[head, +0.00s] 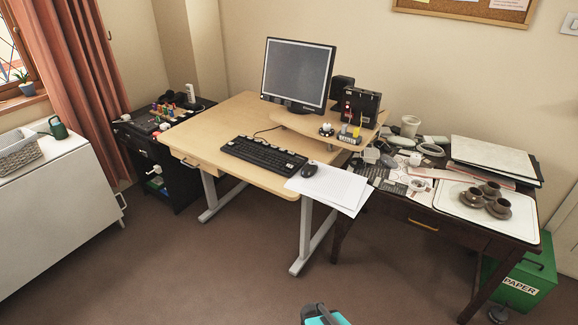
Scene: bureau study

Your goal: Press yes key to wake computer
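A black keyboard (262,156) lies on the light wooden desk (228,117), near its front edge. Its single keys are too small to read, so I cannot pick out a yes key. The computer monitor (298,72) stands behind it on a raised wooden shelf (310,121), and its screen is plain dark grey. A black box-shaped unit (360,107) stands right of the monitor. My gripper cannot be made out; only a teal and grey part, seemingly of my arm, shows at the bottom edge, well apart from the desk.
A black mouse (309,170) and white paper (335,190) lie right of the keyboard. A cluttered dark table (410,212) stands at the right, a green paper bin (520,280) beneath it. A black cabinet (165,172) and white table (60,215) are left. Carpet before the desk is clear.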

